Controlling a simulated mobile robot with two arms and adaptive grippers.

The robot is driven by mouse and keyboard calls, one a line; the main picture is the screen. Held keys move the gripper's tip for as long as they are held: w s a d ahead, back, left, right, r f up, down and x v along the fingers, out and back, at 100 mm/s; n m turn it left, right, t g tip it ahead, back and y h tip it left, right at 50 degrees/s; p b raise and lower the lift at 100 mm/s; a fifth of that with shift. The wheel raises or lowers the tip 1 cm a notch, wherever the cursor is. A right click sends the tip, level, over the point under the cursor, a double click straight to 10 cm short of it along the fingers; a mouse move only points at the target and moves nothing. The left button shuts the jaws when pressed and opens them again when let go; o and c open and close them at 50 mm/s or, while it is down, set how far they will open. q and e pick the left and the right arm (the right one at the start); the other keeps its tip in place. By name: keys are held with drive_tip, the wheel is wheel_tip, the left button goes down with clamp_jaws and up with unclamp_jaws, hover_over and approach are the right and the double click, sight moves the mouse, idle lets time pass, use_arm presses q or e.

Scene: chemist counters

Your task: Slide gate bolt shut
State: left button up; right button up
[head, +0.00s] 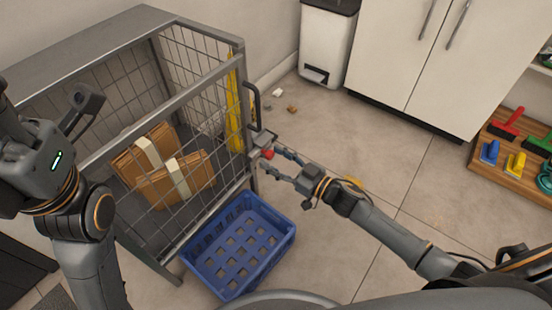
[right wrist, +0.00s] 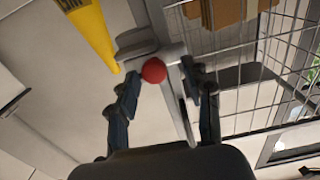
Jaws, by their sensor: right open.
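The gate bolt (head: 262,139) is a grey metal fitting with a red round knob (head: 267,154), at the right corner of the wire mesh cage (head: 196,92). In the right wrist view the red knob (right wrist: 153,70) lies between the fingertips, in front of the grey bar. My right gripper (head: 273,165) is open, one finger on each side of the knob; whether a finger touches it I cannot tell. My left arm is at the left edge, in front of the cage; a dark part near its end (head: 85,105) shows, but its jaw state is unclear.
A blue crate (head: 240,245) stands on the floor below the bolt. A white bin (head: 327,45), white cabinets and a wooden board with brushes (head: 510,155) stand farther off. Floor at right is mostly clear.

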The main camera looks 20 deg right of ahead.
drive_tip(key=v, duration=1.2)
